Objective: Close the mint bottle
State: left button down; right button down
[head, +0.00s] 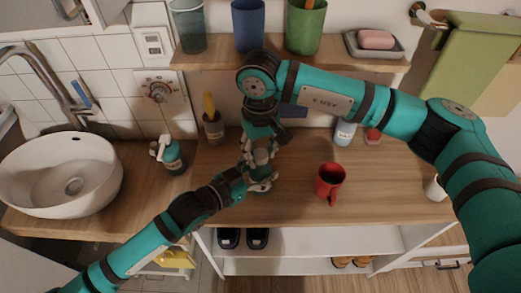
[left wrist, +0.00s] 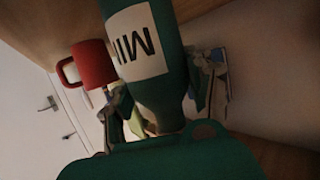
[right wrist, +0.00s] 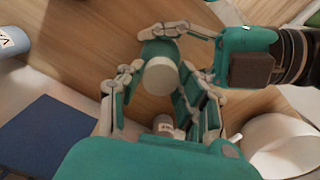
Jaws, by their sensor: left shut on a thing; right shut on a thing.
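The green mint bottle (left wrist: 146,80), with a white label showing "MI", is large in the left wrist view. My left gripper (head: 260,182) is shut on it; its fingers flank the bottle in the left wrist view. A pale round cap (right wrist: 161,76) sits between the fingertips of my right gripper (right wrist: 159,80), which is shut on it from above. The left gripper's fingers show just beyond the cap in the right wrist view. In the head view both grippers meet above the counter and hide most of the bottle. Whether the cap is seated on the neck cannot be told.
A red mug (head: 329,183) stands on the wooden counter (head: 290,202), right of the grippers. A white basin (head: 60,172) is at the far left. A shelf with cups (head: 305,28) is above.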

pick_arm(q)
jog(key=shift+f, duration=0.1)
pick_arm(e)
jog(key=m, duration=0.5)
jog(key=shift+m, duration=0.4)
jog(key=m, duration=0.4)
jog(key=shift+s+m, duration=0.1)
jog(key=shift+m, duration=0.2)
jog(key=m, duration=0.4)
jog(key=shift+a+m, duration=0.1)
jog(key=shift+m, duration=0.3)
jog(key=m, duration=0.4)
jog(key=shift+m, duration=0.4)
jog(key=m, duration=0.4)
jog(key=shift+m, duration=0.3)
jog(key=m, duration=0.4)
jog(key=shift+f+m, duration=0.1)
jog(key=shift+m, duration=0.3)
jog(key=m, duration=1)
jog(key=shift+m, duration=0.4)
jog(key=c, duration=0.8)
grip_release()
